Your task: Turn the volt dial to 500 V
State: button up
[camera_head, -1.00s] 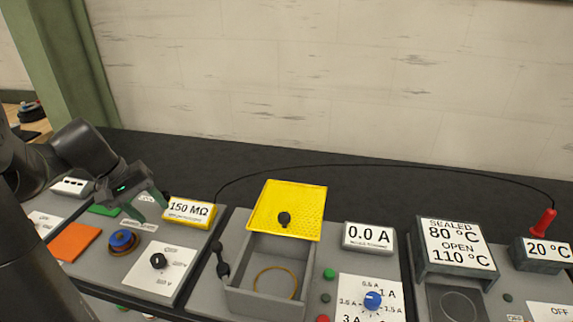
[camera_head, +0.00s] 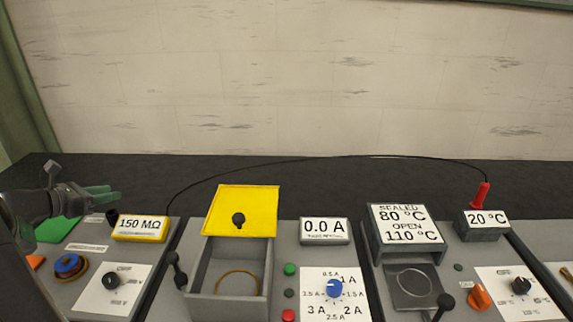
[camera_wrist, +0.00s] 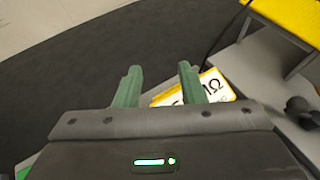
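The volt dial (camera_head: 111,281) is a black knob on a white plate (camera_head: 125,300) at the lower left of the head view. The plate's small labels and the dial's pointer are too blurred to read surely. My gripper (camera_head: 114,196) is above and behind the dial, near the 150 MΩ display (camera_head: 141,228), with its green fingers pointing right. In the wrist view my gripper (camera_wrist: 160,82) has its two green fingers apart with nothing held between them. The display (camera_wrist: 218,87) shows partly behind the right finger. The dial cannot be made out in the wrist view.
A blue knob (camera_head: 70,264) is left of the dial. Another dial (camera_head: 335,288) is farther right. A black cable (camera_head: 330,160) arches behind the panels.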

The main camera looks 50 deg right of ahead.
aim_at(110, 281)
jog(key=k+l+z, duration=0.5)
jog(key=l, duration=0.3)
jog(key=k+l+z, duration=0.25)
jog(key=k+l, duration=0.15)
jog(key=l, duration=0.2)
jog(key=k+l, duration=0.35)
jog(key=l, duration=0.3)
jog(key=k+l, duration=0.15)
jog(key=l, duration=0.15)
jog(key=k+l, duration=0.2)
jog(key=l, duration=0.15)
jog(key=z, duration=0.05)
